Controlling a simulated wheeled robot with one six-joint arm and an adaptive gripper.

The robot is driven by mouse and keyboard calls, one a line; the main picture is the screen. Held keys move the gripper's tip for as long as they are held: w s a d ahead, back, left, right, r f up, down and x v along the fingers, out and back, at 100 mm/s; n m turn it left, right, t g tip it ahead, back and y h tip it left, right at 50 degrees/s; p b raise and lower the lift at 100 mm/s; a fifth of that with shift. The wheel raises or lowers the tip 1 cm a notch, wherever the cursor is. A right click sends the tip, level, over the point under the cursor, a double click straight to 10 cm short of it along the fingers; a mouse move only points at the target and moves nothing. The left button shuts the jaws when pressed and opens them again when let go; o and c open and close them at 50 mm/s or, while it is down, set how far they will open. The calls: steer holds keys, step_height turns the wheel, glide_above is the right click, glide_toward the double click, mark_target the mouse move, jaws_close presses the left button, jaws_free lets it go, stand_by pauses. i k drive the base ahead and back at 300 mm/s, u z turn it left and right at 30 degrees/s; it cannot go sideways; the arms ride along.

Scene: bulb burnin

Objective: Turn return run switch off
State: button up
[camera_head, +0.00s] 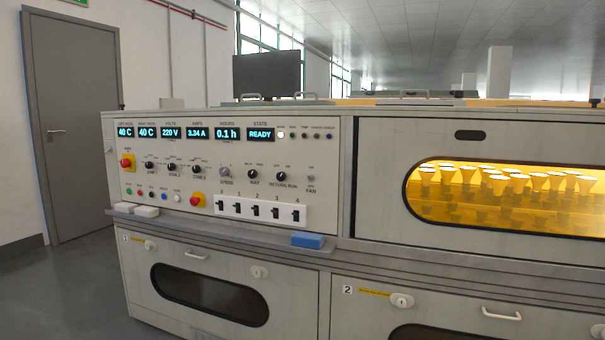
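The return run switch (281,175) is a small black rotary knob on the right part of the control panel (215,150), above its "RETURN RUN" label. The picture is too small to tell which position it points to. A similar black knob (252,174) sits just left of it, and a grey speed knob (225,174) further left. The fan switch (310,180) is to its right. The state display (260,134) reads READY. My gripper is not in view.
Below the knobs is a white strip of black numbered switches (255,210). Red emergency buttons (197,200) sit on the panel. A ledge (230,238) juts out below, carrying a blue block (308,240) and white blocks (146,211). A window (500,200) shows glowing bulbs at right.

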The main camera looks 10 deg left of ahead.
mark_target(281, 176)
steer(key=u, duration=0.35)
steer(key=i, duration=0.9)
steer(key=u, duration=1.15)
steer(key=i, duration=0.5)
steer(key=u, duration=0.45)
